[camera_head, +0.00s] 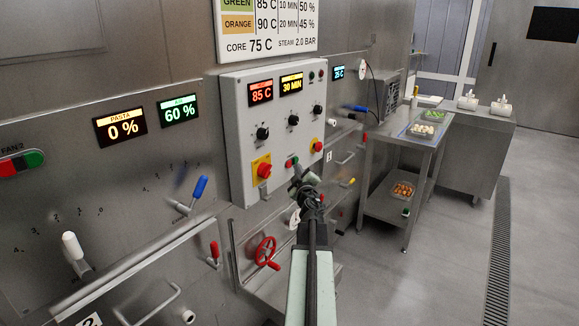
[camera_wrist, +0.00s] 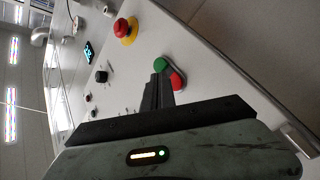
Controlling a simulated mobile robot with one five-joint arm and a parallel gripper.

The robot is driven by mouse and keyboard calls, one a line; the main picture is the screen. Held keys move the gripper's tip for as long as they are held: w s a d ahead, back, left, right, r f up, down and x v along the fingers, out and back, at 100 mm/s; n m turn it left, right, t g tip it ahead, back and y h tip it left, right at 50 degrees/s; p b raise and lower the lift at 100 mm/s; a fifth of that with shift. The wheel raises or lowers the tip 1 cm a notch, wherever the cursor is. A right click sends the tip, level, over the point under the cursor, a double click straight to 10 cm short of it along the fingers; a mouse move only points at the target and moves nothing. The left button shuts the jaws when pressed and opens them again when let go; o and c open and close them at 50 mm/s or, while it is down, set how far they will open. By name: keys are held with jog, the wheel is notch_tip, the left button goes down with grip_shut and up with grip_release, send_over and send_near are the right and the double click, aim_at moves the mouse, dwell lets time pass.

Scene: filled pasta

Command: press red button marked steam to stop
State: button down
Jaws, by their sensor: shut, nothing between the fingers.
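A paired button with a green half (camera_wrist: 160,64) and a red half (camera_wrist: 178,81) is on the pale control box. No steam marking on it can be read. In the wrist view, the shut, empty fingers of my gripper (camera_wrist: 157,88) point at this pair, with the tips just beside the red half. I cannot tell whether they touch it.
The control box (camera_head: 240,100) also carries a red knob on yellow (camera_head: 264,171), a round red button on yellow (camera_head: 318,146) and black knobs. Another red-green pair (camera_head: 22,162) is at far left. A red handwheel (camera_head: 265,252) and a blue lever (camera_head: 200,187) stick out. The floor at right is clear.

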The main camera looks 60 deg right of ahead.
jog(key=s, duration=0.4)
jog(key=shift+s, duration=0.3)
dwell(0.5)
